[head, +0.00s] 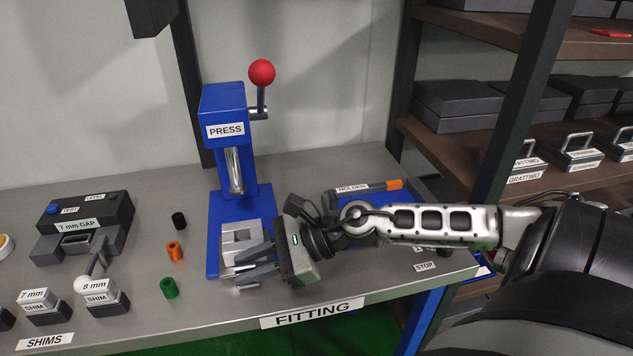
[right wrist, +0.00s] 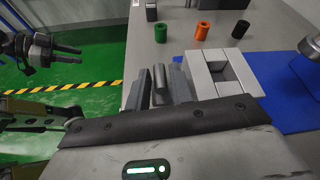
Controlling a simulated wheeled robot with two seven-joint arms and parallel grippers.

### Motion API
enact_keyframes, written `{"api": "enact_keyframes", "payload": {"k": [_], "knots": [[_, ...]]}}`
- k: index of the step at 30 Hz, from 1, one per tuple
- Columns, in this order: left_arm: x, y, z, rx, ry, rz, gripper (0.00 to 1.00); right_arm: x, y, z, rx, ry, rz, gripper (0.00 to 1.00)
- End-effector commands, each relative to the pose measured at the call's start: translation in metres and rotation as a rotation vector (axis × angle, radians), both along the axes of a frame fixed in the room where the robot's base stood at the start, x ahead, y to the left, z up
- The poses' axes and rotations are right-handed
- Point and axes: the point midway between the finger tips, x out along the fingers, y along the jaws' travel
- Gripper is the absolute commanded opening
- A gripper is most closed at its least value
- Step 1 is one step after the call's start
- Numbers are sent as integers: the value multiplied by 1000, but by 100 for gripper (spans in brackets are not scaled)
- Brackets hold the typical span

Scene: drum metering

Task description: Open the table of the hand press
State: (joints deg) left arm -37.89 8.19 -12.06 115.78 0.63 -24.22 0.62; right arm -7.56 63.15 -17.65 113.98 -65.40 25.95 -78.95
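The blue hand press (head: 226,105) with its red-knobbed lever stands on the bench. Its table is a light grey block (head: 241,232) with a square pocket, over the blue base; it also shows in the right wrist view (right wrist: 205,76). My right gripper (head: 240,279) is at the front of this block, with its fingers apart. In the right wrist view a grey bar (right wrist: 160,78), apparently the table's handle, lies between the fingers; no firm hold shows. My left gripper (right wrist: 62,58) shows only in the right wrist view, away from the press, with its fingers apart.
Black (head: 179,220), orange (head: 175,251) and green (head: 169,288) bushings stand left of the press. The gap gauge (head: 85,222) and shims (head: 97,300) are farther left. A blue holder tray (head: 365,194) lies behind my right arm. The bench's front edge is close.

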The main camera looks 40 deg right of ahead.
Motion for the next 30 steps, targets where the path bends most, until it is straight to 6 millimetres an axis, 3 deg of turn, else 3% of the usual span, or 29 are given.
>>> {"api": "enact_keyframes", "payload": {"k": [24,30], "knots": [[-1,0,8,6,5,-2,36,-64,-88,44,0,-1,-4,23],[3,1,11,7,-6,-1,36,-72,-99,49,-2,-2,-1,23]]}}
